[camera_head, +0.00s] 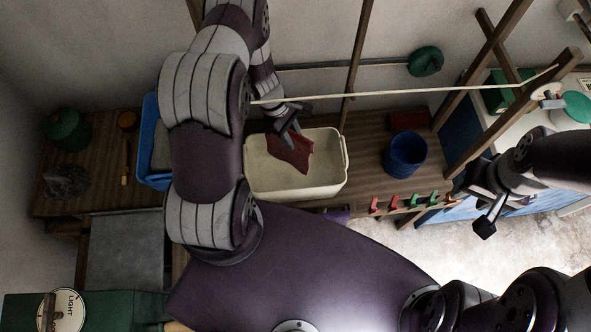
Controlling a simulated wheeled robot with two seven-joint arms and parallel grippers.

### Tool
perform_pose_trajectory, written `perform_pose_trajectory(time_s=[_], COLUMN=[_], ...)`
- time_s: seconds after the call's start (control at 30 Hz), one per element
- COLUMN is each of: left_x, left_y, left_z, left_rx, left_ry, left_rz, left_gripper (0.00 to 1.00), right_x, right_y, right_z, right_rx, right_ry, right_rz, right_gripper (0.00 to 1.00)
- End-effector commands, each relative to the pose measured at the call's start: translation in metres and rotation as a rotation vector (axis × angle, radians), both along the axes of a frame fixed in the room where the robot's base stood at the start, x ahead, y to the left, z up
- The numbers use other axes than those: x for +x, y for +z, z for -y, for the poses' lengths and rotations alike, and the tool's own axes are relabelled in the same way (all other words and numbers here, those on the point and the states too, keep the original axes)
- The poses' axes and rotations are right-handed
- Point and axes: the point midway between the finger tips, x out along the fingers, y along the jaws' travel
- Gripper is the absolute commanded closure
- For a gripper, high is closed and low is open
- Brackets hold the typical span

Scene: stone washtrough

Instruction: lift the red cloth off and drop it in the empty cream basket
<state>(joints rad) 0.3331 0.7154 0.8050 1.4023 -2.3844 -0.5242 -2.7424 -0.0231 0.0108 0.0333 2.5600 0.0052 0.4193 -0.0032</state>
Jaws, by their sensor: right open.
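The cream basket (330,178) stands on the wooden bench in the middle of the view. The red cloth (290,155) shows over the basket's inside, its lower part coming to a point. My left gripper (289,124) is at the cloth's upper edge, over the back of the basket. The frame does not show clearly whether its fingers grip the cloth, or whether the cloth touches the basket floor. My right gripper (474,208) is open and empty at the right, beyond the bench's right end.
A line (400,92) runs across behind the basket to a wooden frame. A blue bucket (405,155) stands right of the basket. A blue tub (150,150) is partly hidden behind my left arm. Coloured clips (410,200) line the bench's front edge.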

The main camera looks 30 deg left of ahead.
Motion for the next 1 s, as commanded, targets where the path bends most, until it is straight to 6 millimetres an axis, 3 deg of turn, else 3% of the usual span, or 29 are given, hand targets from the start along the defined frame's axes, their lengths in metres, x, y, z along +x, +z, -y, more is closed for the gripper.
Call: perform_pose_trajectory(time_s=[0.03,0.07,0.43,0.8,1.0], left_x=[0.0,0.0,0.002,0.005,0.005], left_y=[0.0,0.0,0.008,0.093,0.116], left_z=[0.0,0.0,-0.004,-0.039,-0.047], left_rx=[0.0,0.0,0.0,0.003,0.001], left_ry=[0.0,0.0,0.002,0.002,0.0], left_rz=[0.0,0.0,0.002,0.004,0.0], left_gripper=[0.5,0.43,0.43,0.43,0.43], right_x=[0.0,0.0,0.0,0.0,0.0], right_y=[0.0,0.0,-0.003,-0.024,-0.028], right_z=[0.0,0.0,0.0,0.0,0.0], right_rx=[0.0,0.0,0.0,0.0,0.0], right_ry=[0.0,0.0,0.0,0.0,0.0], right_rz=[0.0,0.0,0.0,0.0,0.0], right_gripper=[0.57,0.57,0.57,0.57,0.57])
